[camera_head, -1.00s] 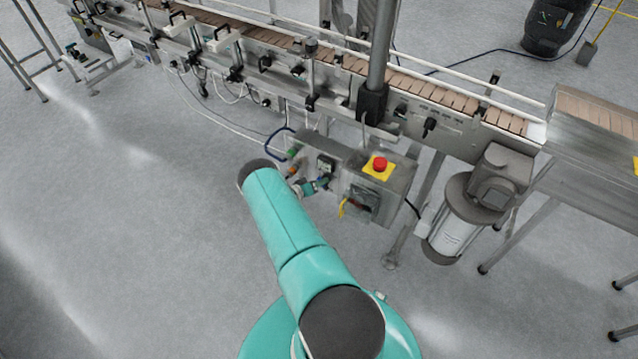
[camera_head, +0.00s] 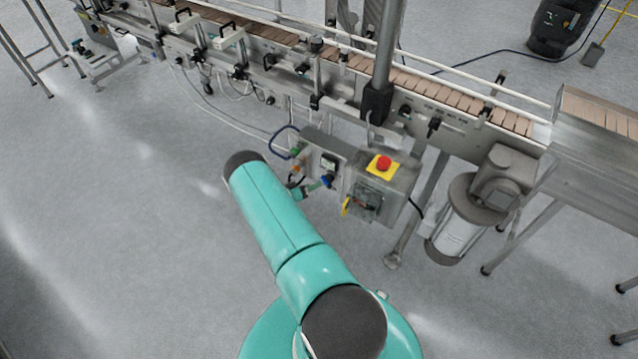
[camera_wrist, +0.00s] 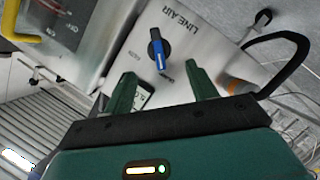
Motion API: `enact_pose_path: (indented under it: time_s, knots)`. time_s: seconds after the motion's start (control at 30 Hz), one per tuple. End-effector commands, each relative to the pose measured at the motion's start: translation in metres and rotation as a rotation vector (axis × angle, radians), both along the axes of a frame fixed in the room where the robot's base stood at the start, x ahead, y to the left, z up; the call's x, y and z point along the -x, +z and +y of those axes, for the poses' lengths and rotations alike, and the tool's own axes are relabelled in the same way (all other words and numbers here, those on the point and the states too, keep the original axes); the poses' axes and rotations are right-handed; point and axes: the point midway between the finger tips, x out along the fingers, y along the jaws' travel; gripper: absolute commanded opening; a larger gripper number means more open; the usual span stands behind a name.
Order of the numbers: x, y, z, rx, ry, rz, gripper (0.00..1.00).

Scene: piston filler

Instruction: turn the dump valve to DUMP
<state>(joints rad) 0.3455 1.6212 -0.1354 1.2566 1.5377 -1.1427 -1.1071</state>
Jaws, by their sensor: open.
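The dump valve is a black knob with a blue pointer (camera_wrist: 158,52) on a metal panel marked LINE AIR. It also shows as a small blue spot in the head view (camera_head: 327,181). In the wrist view its blue end points down and slightly right; small lettering beside it is too blurred to read surely. My gripper (camera_wrist: 161,73) is open, with its two green fingers apart, one to the lower left and one to the lower right of the knob. The knob appears beyond the fingertips, with nothing held. In the head view my gripper is mostly hidden behind my arm.
A control box with a red emergency stop button (camera_head: 383,163) on yellow stands right of the valve panel. A yellow handle (camera_wrist: 20,25) shows at the wrist view's upper left. A dark looped hose (camera_wrist: 285,50) is close to the right finger. Open floor lies left.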

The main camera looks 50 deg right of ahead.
Motion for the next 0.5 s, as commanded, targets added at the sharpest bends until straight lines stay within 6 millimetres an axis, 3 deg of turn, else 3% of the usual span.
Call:
enact_pose_path:
  time_s: [0.2, 0.5]
  knots:
    - [-0.01, 0.013, 0.045, -0.001, 0.003, -0.001, 0.57]
    - [-0.013, 0.019, 0.069, -0.001, -0.001, -0.001, 0.57]
